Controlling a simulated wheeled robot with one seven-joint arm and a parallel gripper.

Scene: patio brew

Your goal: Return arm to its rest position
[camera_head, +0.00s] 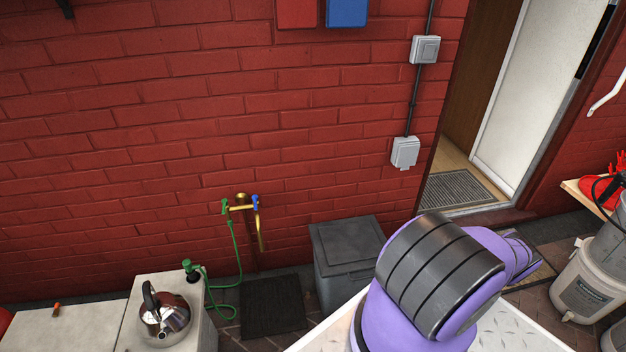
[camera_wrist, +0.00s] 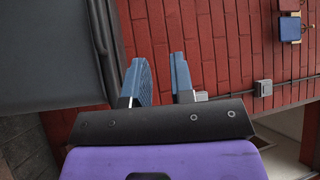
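My gripper (camera_wrist: 160,82) shows in the wrist view with its two blue fingers apart and nothing between them. Red brick wall shows behind the fingertips. In the camera_head view, my purple and dark grey arm (camera_head: 440,275) is at the lower right, in front of a pale metal surface. My fingers cannot be made out in that view.
A grey lidded bin (camera_head: 347,250) stands by the wall, left of my arm. A kettle (camera_head: 165,312) sits on a pale counter (camera_head: 88,328) at lower left. A brass tap (camera_head: 241,206) with a green hose is on the wall. A doorway (camera_head: 490,110) opens at right, near white buckets (camera_head: 582,285).

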